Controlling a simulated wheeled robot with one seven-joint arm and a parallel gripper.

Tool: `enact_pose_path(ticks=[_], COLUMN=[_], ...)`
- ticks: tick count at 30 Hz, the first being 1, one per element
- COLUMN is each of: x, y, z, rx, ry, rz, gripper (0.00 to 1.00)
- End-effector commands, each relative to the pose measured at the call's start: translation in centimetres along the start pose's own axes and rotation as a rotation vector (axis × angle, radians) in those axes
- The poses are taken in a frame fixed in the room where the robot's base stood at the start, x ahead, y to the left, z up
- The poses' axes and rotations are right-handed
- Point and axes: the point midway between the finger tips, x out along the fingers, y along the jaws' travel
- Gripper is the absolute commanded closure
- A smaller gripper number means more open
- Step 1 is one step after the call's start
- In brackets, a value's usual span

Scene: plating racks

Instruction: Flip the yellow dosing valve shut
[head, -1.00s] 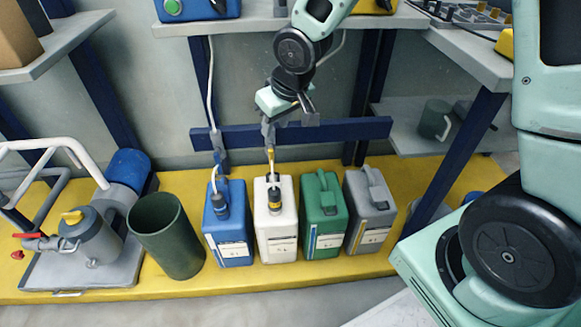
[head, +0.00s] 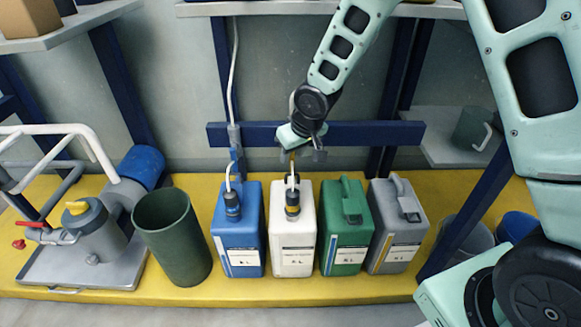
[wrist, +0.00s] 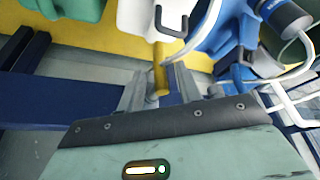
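In the wrist view the yellow lever (wrist: 161,70) lies between the spread fingers, closer to the left one. My gripper (head: 301,156) is at the rail, pointing down, with its fingers apart around or beside the lever. I cannot tell whether a finger touches it. The white jug's black and yellow cap (head: 293,204) has a pale tube rising from it. The valve's body is mostly hidden by my gripper.
A blue jug (head: 238,235) with a tube stands left of the white one; green (head: 345,235) and grey (head: 397,235) jugs stand right. A green bin (head: 172,245) and a pump (head: 90,240) are further left. The blue rail (head: 375,133) runs behind.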

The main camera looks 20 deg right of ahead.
Motion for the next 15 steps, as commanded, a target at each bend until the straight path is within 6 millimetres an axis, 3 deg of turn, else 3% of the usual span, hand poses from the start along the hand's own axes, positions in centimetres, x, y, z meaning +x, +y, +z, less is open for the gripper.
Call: enact_pose_path(ticks=[1,6,15], x=[1.2,3.0,3.6], y=[0.0,0.0,0.0], z=[0.2,0.1,0.0], rx=[0.0,0.001,0.001], ry=[0.0,0.0,0.0], rz=[0.0,0.0,0.0], gripper=[0.65,0.65,0.65])
